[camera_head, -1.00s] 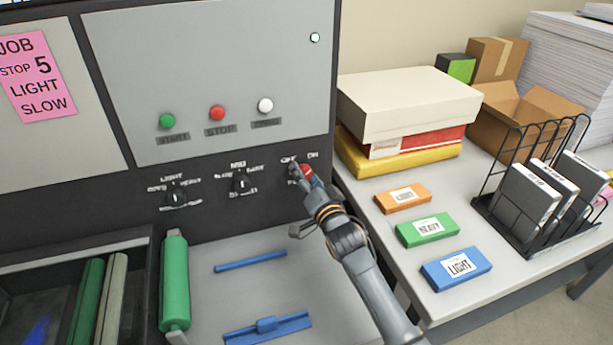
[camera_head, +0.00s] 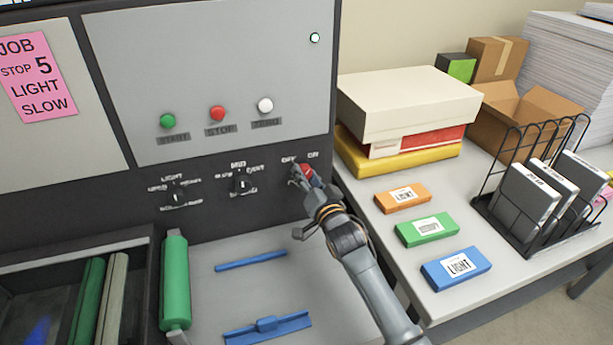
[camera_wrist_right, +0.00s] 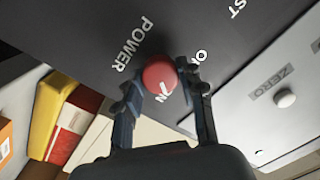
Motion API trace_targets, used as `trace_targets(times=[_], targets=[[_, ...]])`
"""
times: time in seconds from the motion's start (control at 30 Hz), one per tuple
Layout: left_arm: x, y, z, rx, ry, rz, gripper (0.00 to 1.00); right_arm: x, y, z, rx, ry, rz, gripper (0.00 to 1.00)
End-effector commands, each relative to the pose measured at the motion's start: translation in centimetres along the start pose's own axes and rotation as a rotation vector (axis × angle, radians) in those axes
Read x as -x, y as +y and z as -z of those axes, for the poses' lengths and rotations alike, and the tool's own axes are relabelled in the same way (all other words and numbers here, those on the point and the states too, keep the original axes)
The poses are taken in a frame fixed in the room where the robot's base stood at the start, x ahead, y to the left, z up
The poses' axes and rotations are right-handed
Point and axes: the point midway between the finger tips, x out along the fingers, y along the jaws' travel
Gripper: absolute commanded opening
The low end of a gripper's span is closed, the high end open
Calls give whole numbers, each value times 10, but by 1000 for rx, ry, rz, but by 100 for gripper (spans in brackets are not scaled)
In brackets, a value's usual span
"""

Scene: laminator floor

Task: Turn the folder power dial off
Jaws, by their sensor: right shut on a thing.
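The red power dial (camera_wrist_right: 160,77) sits on the dark lower panel of the machine, beside the printed word POWER. A white mark on the dial points toward the lower right in the right wrist view. My right gripper (camera_wrist_right: 158,85) is shut on the dial, with one finger on each side of it. In the head view the dial (camera_head: 306,172) shows red and is partly hidden by my right gripper (camera_head: 300,178), below the OFF and ON labels. My left gripper is in neither view.
Two black dials (camera_head: 241,184) sit left on the same panel. Green, red (camera_head: 217,113) and white buttons are above. A table at right holds stacked boxes (camera_head: 405,105), small labelled blocks (camera_head: 426,229) and a wire rack (camera_head: 478,199).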

Motion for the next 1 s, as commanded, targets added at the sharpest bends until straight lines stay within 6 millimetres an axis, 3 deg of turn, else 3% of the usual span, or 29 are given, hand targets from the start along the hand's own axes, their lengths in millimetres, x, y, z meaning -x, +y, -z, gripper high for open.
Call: trace_targets(times=[1.0], targets=[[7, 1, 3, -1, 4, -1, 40, 0, -1, 1, 954, -35, -35, 7]])
